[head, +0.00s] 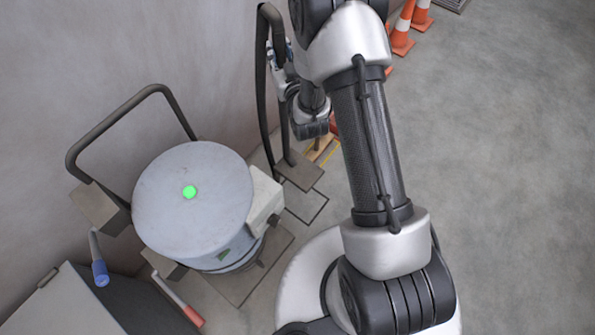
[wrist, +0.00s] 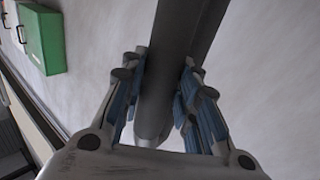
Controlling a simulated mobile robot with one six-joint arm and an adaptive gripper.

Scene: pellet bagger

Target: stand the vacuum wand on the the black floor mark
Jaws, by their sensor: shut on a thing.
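The vacuum wand is a tall dark tube (head: 263,85) with a bent top and a flat brown-grey foot (head: 300,170). It stands roughly upright between the wall and my arm. My gripper (head: 281,62) is shut on the wand's upper part; in the wrist view the blue-padded fingers (wrist: 162,98) close on both sides of the grey tube (wrist: 183,40). The black floor mark (head: 315,212) is a thin dark square outline. The foot covers its far part in the head view; its near corner shows. I cannot tell whether the foot touches the floor.
A round grey vacuum drum (head: 190,225) with a green light and a bent handle stands left of the mark. Orange cones (head: 403,35) stand at the back. A yellow-edged item (head: 322,150) lies behind the foot. A green box (wrist: 42,38) hangs on the wall. Floor at right is clear.

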